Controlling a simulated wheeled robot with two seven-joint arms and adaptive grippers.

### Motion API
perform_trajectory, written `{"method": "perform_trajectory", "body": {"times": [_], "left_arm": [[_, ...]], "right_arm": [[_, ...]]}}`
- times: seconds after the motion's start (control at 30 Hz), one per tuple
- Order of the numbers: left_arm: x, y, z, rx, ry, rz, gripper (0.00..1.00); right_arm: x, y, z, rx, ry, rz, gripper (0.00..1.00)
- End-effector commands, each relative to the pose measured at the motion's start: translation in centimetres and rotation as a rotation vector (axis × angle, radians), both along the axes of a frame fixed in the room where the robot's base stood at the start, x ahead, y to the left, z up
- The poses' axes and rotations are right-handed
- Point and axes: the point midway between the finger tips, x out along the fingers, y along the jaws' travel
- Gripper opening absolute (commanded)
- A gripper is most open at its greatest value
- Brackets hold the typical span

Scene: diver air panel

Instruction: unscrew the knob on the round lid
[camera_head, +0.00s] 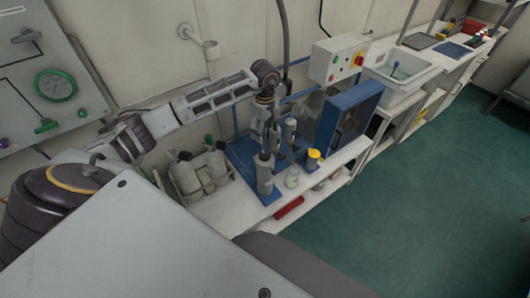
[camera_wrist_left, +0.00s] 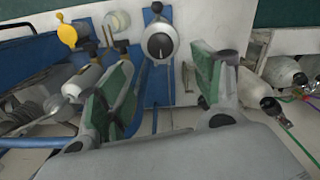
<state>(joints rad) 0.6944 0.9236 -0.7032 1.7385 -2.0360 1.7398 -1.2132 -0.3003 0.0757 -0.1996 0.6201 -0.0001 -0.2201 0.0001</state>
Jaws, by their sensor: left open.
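A grey upright cylinder (camera_head: 264,178) stands at the front of the blue rack, with a round lid and a dark knob (camera_head: 264,156) on top. In the left wrist view the round lid (camera_wrist_left: 160,42) shows from above, with its black knob (camera_wrist_left: 158,44) in the middle. My left gripper (camera_head: 268,138) is just above and behind this cylinder in the head view. In the wrist view its green-padded fingers (camera_wrist_left: 165,62) are open, with the lid beyond and between the tips. I see no contact with the knob. My right gripper is not in view.
A glass jar (camera_head: 292,177) and a yellow-topped part (camera_head: 313,156) stand right of the cylinder. Grey bottles (camera_head: 188,172) crowd the left. A blue frame (camera_head: 350,110) and control box (camera_head: 338,58) stand behind. A red object (camera_head: 289,207) lies below the bench top.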

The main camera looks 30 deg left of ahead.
Motion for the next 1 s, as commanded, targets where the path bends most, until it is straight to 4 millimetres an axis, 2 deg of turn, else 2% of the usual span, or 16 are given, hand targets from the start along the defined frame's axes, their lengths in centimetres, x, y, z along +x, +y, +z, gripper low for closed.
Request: {"method": "perform_trajectory", "body": {"times": [0.7,1.0], "left_arm": [[-0.1,-0.1,-9.1,-0.003,0.003,0.000,0.67],[0.0,-0.1,-11.9,-0.002,0.000,-0.001,0.67]], "right_arm": [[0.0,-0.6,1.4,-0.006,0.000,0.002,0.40],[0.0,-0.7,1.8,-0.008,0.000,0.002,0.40]]}}
